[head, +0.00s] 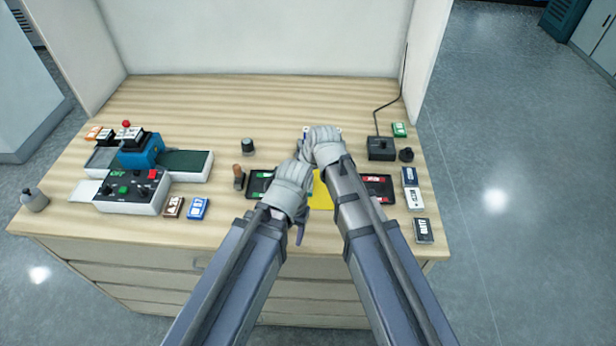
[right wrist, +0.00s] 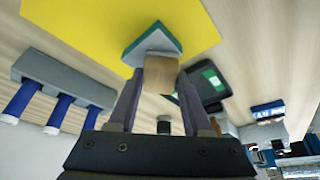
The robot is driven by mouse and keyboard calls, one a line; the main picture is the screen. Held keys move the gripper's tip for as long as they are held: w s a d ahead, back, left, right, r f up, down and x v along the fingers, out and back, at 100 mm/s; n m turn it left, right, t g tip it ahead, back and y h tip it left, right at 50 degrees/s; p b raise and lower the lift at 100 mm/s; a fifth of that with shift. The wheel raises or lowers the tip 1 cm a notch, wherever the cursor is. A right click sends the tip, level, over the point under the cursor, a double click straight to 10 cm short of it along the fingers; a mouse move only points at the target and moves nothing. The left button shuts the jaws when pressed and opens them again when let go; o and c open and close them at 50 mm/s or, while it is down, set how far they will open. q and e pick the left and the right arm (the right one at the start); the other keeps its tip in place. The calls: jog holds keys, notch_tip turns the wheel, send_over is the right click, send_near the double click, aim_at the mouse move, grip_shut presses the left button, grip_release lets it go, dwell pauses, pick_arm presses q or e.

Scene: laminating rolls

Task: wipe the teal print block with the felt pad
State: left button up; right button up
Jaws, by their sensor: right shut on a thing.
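In the right wrist view my right gripper (right wrist: 160,78) is shut on a tan block (right wrist: 161,74), which I take to be the felt pad. Just beyond its tips is the teal print block (right wrist: 150,42), pale-faced with teal sides, over the yellow mat (right wrist: 90,22). The tan block overlaps it in view; I cannot tell whether they touch. In the head view my right gripper (head: 322,147) and forearm hide both. My left gripper (head: 293,190) is left of the mat (head: 320,192); its fingers are mostly hidden, so its opening is unclear.
A black tray with a green item (head: 260,184) and one with a red item (head: 378,188) flank the mat. A grey rack of blue rolls (right wrist: 62,82) shows in the wrist view. A laminating machine (head: 140,160) stands left. A corded black box (head: 381,148) and small blocks (head: 412,188) are right.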

pick_arm(q)
jog(key=shift+f, duration=0.15)
pick_arm(e)
jog(key=shift+a+f, duration=0.15)
jog(key=shift+s+d, duration=0.15)
jog(key=shift+d, duration=1.95)
pick_arm(q)
jog(key=shift+r, duration=0.2)
notch_tip(320, 180, up, 6)
jog(key=p, duration=0.6)
pick_arm(e)
notch_tip(320, 180, up, 6)
pick_arm(q)
notch_tip(320, 180, up, 3)
jog(key=p, duration=0.3)
pick_arm(e)
notch_tip(320, 180, up, 3)
jog(key=shift+r, duration=0.2)
